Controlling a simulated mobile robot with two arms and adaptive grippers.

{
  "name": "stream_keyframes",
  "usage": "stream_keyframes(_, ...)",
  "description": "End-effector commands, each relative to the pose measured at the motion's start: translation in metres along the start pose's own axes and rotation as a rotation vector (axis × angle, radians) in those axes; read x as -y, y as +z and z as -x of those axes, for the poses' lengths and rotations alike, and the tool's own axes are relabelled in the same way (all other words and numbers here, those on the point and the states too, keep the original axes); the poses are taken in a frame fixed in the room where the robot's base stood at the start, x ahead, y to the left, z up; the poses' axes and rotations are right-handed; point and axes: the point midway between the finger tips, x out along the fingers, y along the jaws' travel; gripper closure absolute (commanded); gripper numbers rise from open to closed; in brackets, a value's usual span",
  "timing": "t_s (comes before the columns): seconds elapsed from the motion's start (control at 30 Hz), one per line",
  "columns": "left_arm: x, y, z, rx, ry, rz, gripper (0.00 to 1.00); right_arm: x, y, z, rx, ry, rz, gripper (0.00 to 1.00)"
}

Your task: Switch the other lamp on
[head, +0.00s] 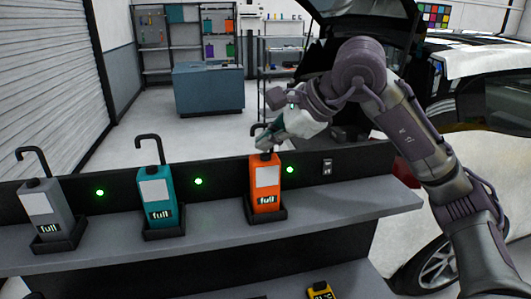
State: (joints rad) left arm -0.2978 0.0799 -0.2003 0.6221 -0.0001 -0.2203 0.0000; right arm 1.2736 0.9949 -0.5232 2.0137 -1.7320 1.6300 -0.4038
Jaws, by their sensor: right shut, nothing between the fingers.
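Three small round green lamps glow on the dark back panel of the shelf: a left one (100,193), a middle one (198,181) and a right one (289,169). A small dark switch plate (327,168) with light markings is on the panel right of the orange bottle. My right gripper (264,145) is shut and empty, just above the top of the orange bottle (266,190). It partly hides that bottle's black hooked top, and I cannot tell whether it touches it. My left gripper is not in view.
A teal bottle (157,200) and a grey bottle (43,214), both with hooked tops, stand in black holders on the grey shelf (330,212). A yellow device (320,290) lies lower down. A white car (480,150) is at the right, a blue cabinet (208,90) behind.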

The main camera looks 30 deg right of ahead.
Motion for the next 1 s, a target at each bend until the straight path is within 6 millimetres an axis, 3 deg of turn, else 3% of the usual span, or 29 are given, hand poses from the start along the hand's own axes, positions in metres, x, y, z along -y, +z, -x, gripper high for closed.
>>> stream_keyframes(1.0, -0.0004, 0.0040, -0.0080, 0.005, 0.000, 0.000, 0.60, -0.0046, -0.0045, -0.0062, 0.000, 0.000, 0.000, 1.00)
